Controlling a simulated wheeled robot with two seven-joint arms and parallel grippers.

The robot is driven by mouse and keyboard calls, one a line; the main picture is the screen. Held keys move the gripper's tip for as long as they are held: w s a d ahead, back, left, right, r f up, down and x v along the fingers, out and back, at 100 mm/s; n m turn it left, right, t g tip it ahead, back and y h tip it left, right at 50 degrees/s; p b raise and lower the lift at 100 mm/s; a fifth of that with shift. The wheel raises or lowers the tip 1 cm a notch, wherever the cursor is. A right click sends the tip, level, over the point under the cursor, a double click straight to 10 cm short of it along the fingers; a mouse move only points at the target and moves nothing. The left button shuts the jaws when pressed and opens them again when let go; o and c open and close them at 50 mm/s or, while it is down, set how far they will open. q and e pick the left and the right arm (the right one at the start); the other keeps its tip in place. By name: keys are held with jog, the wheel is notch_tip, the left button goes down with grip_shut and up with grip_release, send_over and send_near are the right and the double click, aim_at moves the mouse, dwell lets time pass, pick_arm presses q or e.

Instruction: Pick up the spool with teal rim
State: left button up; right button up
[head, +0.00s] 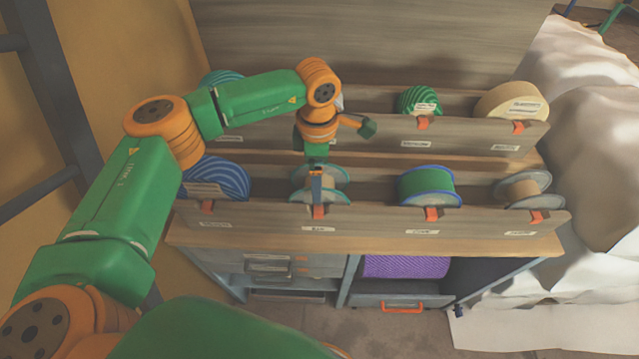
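The spool with teal rim (333,193) stands in the front row of the rack, second from the left, above a label and an orange clip. My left arm reaches over from the left, and its gripper (316,176) points down at the middle of this spool, between the two rims. The gripper and wrist hide part of the spool's core. The fingertips are too small and covered to tell whether they are open or closed on it. My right gripper is not in view.
The front row also holds a blue striped spool (222,178), a green spool with blue rim (428,186) and a grey-rimmed tan spool (522,189). Behind stand a green striped spool (419,101) and a cream spool (511,101). A purple roll (405,267) lies in the cabinet below.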

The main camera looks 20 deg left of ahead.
pick_arm(q)
jog(key=shift+w+f, duration=0.25)
jog(key=shift+f, duration=0.65)
jog(key=shift+w+f, duration=0.15)
jog(key=shift+w, duration=0.05)
jog(key=shift+s+d, duration=0.1)
jog(key=shift+s, duration=0.05)
jog(key=c, duration=1.2)
grip_shut()
